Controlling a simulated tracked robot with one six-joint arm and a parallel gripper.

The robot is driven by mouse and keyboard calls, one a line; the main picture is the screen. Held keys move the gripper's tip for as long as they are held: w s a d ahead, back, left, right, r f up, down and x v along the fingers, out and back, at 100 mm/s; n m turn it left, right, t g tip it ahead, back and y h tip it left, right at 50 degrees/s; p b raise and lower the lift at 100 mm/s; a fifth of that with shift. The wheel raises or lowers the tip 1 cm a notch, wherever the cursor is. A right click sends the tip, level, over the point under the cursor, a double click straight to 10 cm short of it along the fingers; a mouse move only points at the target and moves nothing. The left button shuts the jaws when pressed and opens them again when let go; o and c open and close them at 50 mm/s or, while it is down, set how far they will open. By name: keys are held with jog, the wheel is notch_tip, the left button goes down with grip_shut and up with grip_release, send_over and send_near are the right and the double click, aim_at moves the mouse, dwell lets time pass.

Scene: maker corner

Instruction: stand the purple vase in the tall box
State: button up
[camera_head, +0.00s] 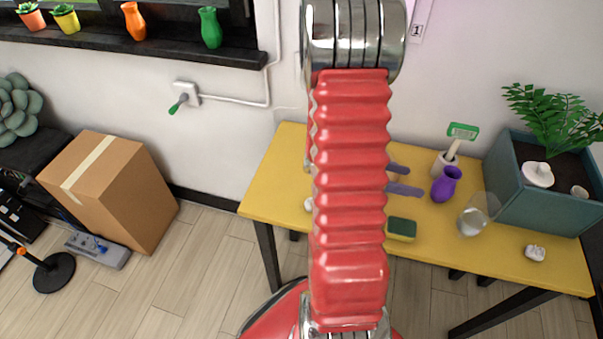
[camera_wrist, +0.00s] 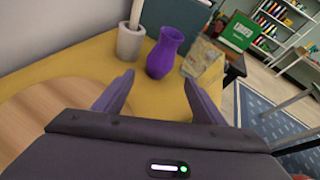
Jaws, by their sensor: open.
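In the wrist view my gripper (camera_wrist: 158,81) is open and empty. A teal open-topped box (camera_head: 537,205) at the table's right end holds a fern and white pots. I cannot tell whether it is the tall box.
A white holder (camera_head: 444,163) with a green-headed brush stands behind the vase. A green-and-yellow sponge (camera_head: 401,229) and a small white object (camera_head: 535,253) lie nearer the front. A cardboard box (camera_head: 110,190) stands on the floor.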

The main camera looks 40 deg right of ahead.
jog(key=w+a+r+m+t+y, duration=0.3)
jog(key=w+a+r+m+t, duration=0.1)
jog(key=a, duration=1)
jog(key=w+a+r+m+t+y, duration=0.3)
jog(key=a+r, duration=0.6)
jog(key=a, duration=0.5)
jog(key=w+a+r+m+t+y, duration=0.4)
jog(key=w+a+r+m+t, duration=0.1)
jog(key=a, duration=0.9)
jog(key=w+r+t, duration=0.1)
jog(key=w+t, duration=0.1)
jog(key=shift+w+a+r+t, duration=0.25)
jog(key=shift+w+r+t, duration=0.05)
jog(key=shift+t, duration=0.1)
jog(key=shift+o, duration=0.6)
